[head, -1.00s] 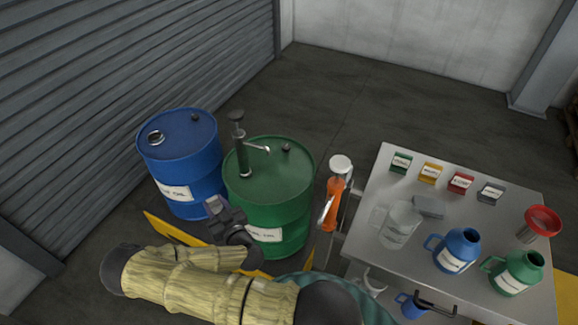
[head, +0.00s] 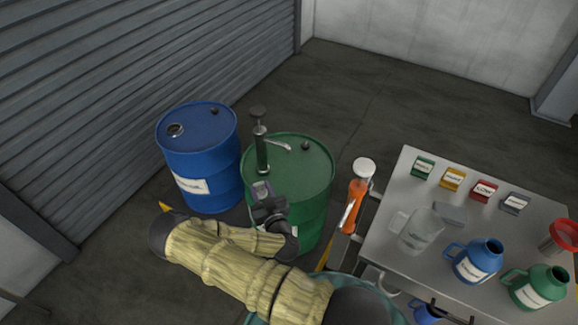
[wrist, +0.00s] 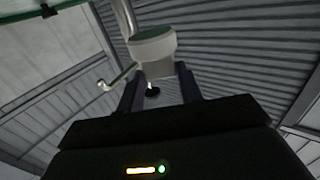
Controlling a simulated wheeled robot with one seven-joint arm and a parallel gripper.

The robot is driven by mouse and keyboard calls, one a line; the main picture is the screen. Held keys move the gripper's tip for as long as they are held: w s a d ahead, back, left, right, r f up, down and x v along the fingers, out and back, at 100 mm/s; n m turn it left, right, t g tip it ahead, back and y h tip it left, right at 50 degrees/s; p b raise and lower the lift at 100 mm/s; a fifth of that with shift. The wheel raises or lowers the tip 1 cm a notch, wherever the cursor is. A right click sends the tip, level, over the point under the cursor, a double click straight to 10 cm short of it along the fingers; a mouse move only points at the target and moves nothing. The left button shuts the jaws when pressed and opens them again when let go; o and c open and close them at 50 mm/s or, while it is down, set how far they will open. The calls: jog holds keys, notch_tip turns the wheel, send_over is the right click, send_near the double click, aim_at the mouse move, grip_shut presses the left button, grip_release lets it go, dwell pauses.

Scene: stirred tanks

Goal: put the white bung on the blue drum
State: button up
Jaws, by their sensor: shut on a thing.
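The blue drum (head: 200,165) stands upright at the left in the head view, with a ringed round opening (head: 176,130) on its top and a small dark plug at the back of the top. My gripper (head: 262,190) is in front of the green drum, to the right of the blue drum and apart from it. In the wrist view my gripper (wrist: 160,78) is shut on a pale round piece, which looks like the white bung (wrist: 153,50). The bung is hard to make out in the head view.
The green drum (head: 310,175) carries a hand pump (head: 262,150) with a side spout, close behind my gripper. A steel cart (head: 400,265) with jugs, a beaker and small boxes stands at the right. An orange hand tool (head: 355,200) hangs at its left side.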

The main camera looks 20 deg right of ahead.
jog(key=s+d+f+m+g+h+b, duration=0.2)
jog(key=s+d+f+m+h+b, duration=0.3)
jog(key=b, duration=0.8)
jog(key=s+h, duration=0.3)
jog(key=h, duration=0.1)
jog(key=shift+s+f+m, duration=0.15)
jog(key=shift+f+m, duration=0.05)
jog(key=shift+m, duration=0.2)
jog(key=b+x, duration=0.3)
jog(key=x, duration=0.3)
jog(key=b+x, duration=0.3)
jog(key=x, duration=0.3)
jog(key=b+x, duration=0.4)
jog(key=x, duration=0.2)
jog(key=shift+f, duration=0.35)
